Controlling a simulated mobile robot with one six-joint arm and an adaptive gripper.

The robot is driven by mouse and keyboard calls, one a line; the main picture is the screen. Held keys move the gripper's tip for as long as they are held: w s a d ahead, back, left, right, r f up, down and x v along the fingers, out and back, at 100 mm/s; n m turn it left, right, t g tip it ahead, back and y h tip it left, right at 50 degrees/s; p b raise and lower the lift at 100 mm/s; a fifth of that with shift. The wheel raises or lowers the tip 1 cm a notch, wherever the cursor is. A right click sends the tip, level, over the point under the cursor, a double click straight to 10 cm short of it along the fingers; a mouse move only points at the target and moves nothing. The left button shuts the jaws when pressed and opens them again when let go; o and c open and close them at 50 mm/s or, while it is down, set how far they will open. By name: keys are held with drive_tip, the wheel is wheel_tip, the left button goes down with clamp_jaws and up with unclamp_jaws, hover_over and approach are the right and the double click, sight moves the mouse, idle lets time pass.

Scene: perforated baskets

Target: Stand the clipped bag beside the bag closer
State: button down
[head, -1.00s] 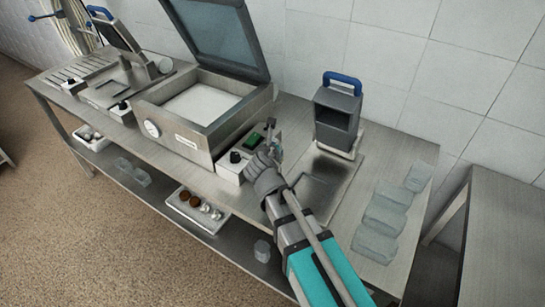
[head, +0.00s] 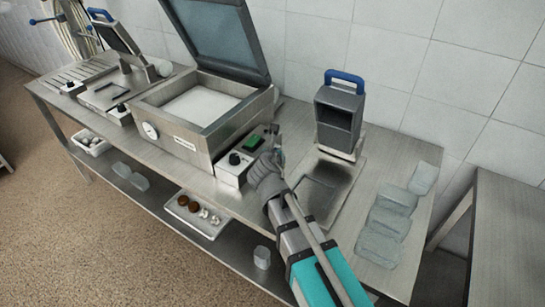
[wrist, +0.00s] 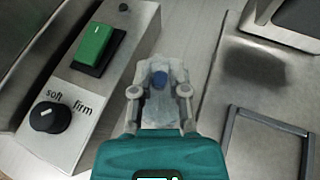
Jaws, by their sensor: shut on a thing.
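My gripper (wrist: 157,104) is shut on a pale translucent bag (wrist: 160,117) with a blue clip or spot (wrist: 160,80) near its far end. In the head view my gripper (head: 272,163) is over the bench, just right of the control box; the bag is mostly hidden behind it. A grey machine with a blue handle (head: 338,112), which looks like the bag closer, stands behind and to the right, apart from my gripper. I cannot tell whether the bag touches the bench.
The control box (head: 232,167) with a green switch (wrist: 94,45) and black knob is close on the left, beside the open-lidded chamber machine (head: 190,120). A recessed metal plate (head: 325,182) lies right of my gripper. Several clear bags (head: 385,225) occupy the bench's right end.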

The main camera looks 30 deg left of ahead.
drive_tip(key=shift+f+b, duration=0.5)
drive_tip(key=shift+f, duration=0.35)
drive_tip(key=c, duration=0.6)
unclamp_jaws()
drive_tip(key=shift+f, duration=0.1)
drive_tip(key=shift+c, duration=0.2)
drive_tip(key=shift+s+r, duration=0.1)
drive_tip(key=shift+r, duration=0.15)
drive_tip(key=p+v, duration=0.4)
drive_tip(key=v, duration=0.7)
drive_tip(key=shift+s+d+p, duration=0.15)
drive_tip(key=shift+s+p, duration=0.2)
drive_tip(key=shift+s, duration=0.05)
drive_tip(key=shift+r, duration=0.1)
